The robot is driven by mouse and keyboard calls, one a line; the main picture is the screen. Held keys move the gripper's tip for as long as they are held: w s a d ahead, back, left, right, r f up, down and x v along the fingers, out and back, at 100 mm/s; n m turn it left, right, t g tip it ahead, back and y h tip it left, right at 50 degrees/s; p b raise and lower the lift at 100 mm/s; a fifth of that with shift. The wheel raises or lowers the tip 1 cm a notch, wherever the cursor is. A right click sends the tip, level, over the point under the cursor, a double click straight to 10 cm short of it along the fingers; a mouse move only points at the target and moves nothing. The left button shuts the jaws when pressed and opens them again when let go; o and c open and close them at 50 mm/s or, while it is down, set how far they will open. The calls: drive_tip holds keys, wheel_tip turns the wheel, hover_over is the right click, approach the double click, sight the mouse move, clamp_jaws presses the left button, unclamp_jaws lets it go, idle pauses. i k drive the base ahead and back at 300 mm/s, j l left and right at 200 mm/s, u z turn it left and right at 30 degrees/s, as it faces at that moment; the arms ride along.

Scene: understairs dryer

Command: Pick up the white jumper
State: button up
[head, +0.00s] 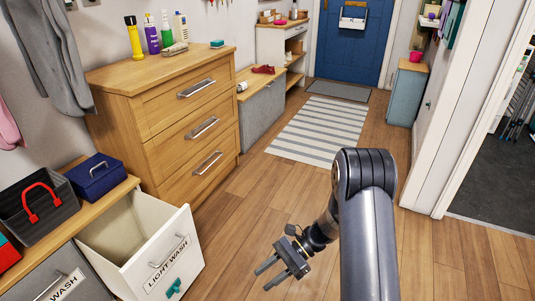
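I cannot make out a white jumper in the head view. My gripper (268,277) is at the lower middle, above the wooden floor. Its two fingers are apart with nothing between them, and they point left. The white "LIGHT WASH" bin (168,262) stands pulled open to the left of my gripper, apart from it. The part of its inside that shows looks bare; its bottom is partly hidden by the front panel. A small teal thing (174,288) is on the bin's front, below the handle.
A grey "WASH" bin (85,285), its label partly cut off, is beside the open one. A wooden chest of drawers (185,120) stands behind. Grey clothing (50,50) hangs at upper left. The floor (270,215) is clear toward the striped rug (320,130).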

sight(242, 86)
drive_tip(key=i+z, duration=0.1)
drive_tip(key=i, duration=4.55)
drive_tip(key=i+l+u, duration=0.1)
drive_tip(key=i+u, duration=0.15)
drive_tip(key=i, duration=0.15)
drive_tip(key=i+l+u, duration=0.25)
drive_tip(key=i, duration=0.15)
drive_tip(key=i+l+u, duration=0.2)
drive_tip(key=i, duration=0.2)
drive_tip(key=j+u, duration=0.1)
drive_tip(key=u, duration=0.35)
